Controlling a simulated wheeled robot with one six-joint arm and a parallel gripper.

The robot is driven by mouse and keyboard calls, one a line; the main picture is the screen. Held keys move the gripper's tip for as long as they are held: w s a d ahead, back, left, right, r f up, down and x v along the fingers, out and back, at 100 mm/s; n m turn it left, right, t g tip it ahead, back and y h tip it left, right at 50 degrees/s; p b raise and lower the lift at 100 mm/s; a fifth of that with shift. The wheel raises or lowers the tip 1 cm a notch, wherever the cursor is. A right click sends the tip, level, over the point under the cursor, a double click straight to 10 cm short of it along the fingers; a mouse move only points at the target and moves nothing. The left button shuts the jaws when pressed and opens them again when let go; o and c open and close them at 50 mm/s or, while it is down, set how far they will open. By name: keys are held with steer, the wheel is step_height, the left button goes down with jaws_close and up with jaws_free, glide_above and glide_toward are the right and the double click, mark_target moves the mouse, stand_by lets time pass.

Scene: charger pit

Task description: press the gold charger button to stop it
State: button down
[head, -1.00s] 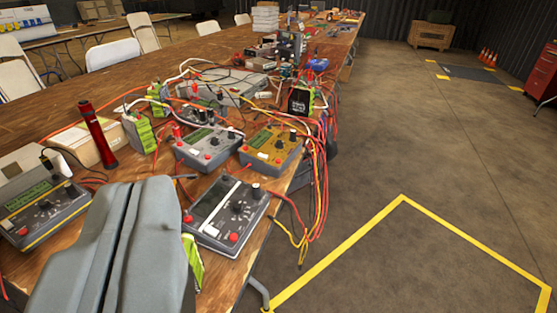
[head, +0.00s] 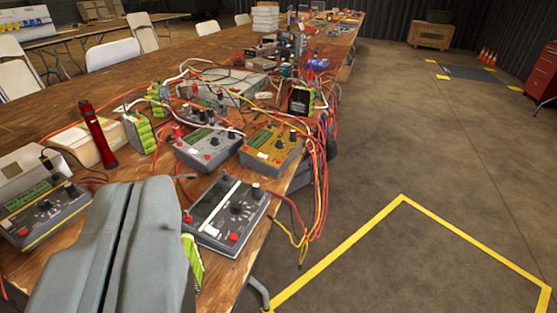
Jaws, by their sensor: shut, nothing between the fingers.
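The gold charger (head: 272,148) lies on the wooden table near its right edge, with a small screen, dark knobs and a red button (head: 278,156) on its top face. Red and yellow wires run beside its right side. My gripper (head: 135,205) is the large grey shape at the lower left. It is shut and empty, and apart from the gold charger, which lies up and to the right of it in the picture.
Grey chargers stand around it: one to its left (head: 209,148) and another at far left (head: 42,215). A red flashlight (head: 97,133) stands upright beside a box. Battery packs (head: 139,133) and tangled wires (head: 317,170) crowd the table. The floor to the right, with yellow tape (head: 335,252), is clear.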

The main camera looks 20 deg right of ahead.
steer(key=shift+w, duration=0.1)
steer(key=n+g+h, duration=0.3)
steer(key=g, duration=0.5)
glide_above(279, 161)
steer(key=s+d, duration=0.1)
steer(key=s, duration=0.2)
step_height(279, 161, down, 20)
steer(key=shift+w+d+f, duration=0.15)
steer(key=shift+w+f, duration=0.1)
steer(key=shift+w+a+f, duration=0.2)
steer(key=shift+f, duration=1.25)
steer(key=shift+w+a+f, duration=0.15)
steer(key=shift+a+f, duration=0.05)
steer(key=shift+f, duration=1.2)
steer(key=shift+w+a+f, duration=0.2)
steer(key=shift+f, duration=1.25)
steer(key=shift+f, duration=0.15)
steer(key=shift+f, duration=0.25)
